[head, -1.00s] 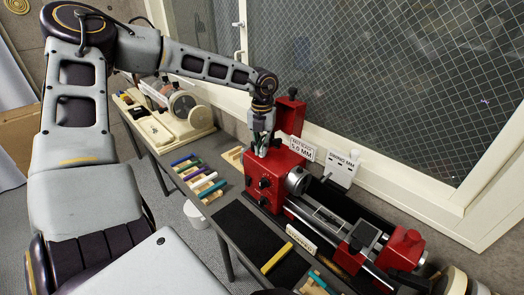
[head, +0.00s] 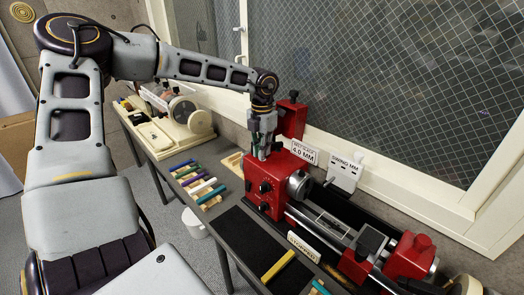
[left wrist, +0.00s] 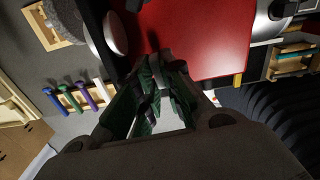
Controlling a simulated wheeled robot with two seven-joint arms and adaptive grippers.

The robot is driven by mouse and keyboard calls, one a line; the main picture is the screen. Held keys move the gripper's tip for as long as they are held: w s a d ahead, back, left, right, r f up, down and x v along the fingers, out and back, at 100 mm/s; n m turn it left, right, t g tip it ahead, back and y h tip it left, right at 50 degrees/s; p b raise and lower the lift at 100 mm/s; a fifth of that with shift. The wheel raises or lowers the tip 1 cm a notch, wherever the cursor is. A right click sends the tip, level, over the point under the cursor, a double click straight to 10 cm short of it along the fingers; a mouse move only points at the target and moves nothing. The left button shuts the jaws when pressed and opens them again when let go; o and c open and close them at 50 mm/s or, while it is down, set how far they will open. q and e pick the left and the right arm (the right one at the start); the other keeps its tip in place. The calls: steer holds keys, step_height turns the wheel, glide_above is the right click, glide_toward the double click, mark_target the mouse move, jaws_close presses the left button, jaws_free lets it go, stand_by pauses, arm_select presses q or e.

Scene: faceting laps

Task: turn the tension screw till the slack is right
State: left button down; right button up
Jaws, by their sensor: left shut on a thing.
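The red lathe-like machine (head: 290,172) stands on the bench below the window; its red top also fills the upper middle of the left wrist view (left wrist: 210,40). My left gripper (head: 262,150) points down at the left rear of the red headstock. It is shut on what seems to be the tension screw, which the fingers hide. In the left wrist view, the green-padded fingers (left wrist: 158,88) close beside the red top. A small sign (head: 304,152) behind the headstock reads 4.0 MM; the word above it is too small to read surely. My right gripper is out of view.
A white label (head: 345,171) stands right of the sign, and a STOPPED plate (head: 303,246) lies in front of the bed. Colored sticks (head: 200,185) lie left of the machine. A cream machine (head: 185,125) stands farther left. A dark mat (head: 240,228) is mostly clear.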

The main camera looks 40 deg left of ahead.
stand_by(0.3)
arm_select(q)
steer(key=c, duration=1.5)
jaws_free()
steer(key=shift+c, duration=0.2)
step_height(320, 180, up, 12)
